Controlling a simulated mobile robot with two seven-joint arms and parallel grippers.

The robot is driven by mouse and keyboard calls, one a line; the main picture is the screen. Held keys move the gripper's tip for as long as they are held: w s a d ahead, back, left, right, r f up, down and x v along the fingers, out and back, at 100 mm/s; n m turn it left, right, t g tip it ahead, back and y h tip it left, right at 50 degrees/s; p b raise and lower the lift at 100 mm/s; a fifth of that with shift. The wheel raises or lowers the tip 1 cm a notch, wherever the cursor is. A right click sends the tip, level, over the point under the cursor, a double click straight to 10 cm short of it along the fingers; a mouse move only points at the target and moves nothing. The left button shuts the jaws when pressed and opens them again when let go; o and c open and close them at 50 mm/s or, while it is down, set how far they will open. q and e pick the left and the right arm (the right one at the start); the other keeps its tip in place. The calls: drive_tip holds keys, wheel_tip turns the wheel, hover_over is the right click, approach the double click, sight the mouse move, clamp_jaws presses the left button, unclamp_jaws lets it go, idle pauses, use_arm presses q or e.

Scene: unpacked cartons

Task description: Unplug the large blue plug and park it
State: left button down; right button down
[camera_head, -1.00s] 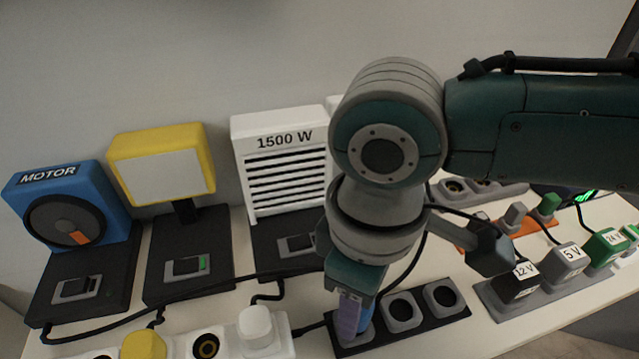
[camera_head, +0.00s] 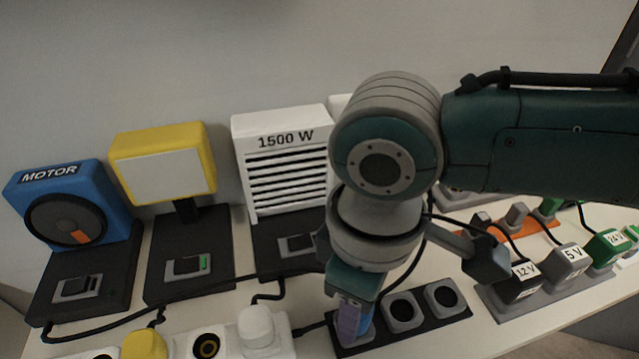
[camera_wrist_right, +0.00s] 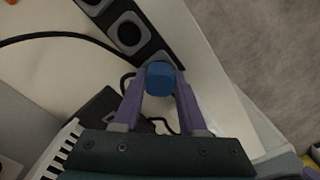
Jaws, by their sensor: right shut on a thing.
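The large blue plug (camera_wrist_right: 159,78) is between the fingers of my right gripper (camera_wrist_right: 160,84) in the wrist view. In the head view my right gripper (camera_head: 352,322) points down, shut on the blue plug (camera_head: 367,319), at the left end of a dark socket strip (camera_head: 424,325). The gripper hides most of the plug and the socket under it, so I cannot tell whether the plug is seated. Two empty sockets show to its right. My left gripper is not in view.
A white power strip (camera_head: 284,349) at the front left holds a yellow plug (camera_head: 143,346) and a white plug (camera_head: 257,326), with an open socket between. The motor (camera_head: 70,205), lamp (camera_head: 163,165) and heater (camera_head: 284,165) stand behind. Labelled adapters (camera_head: 518,283) stand at right. Black cables cross the table.

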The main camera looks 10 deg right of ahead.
drive_tip(key=shift+p, duration=0.35)
idle(0.3)
drive_tip(key=shift+f, duration=0.25)
idle(0.4)
drive_tip(key=shift+c, duration=1.9)
unclamp_jaws()
wheel_tip(320, 180, up, 10)
drive_tip(key=shift+p, duration=1.15)
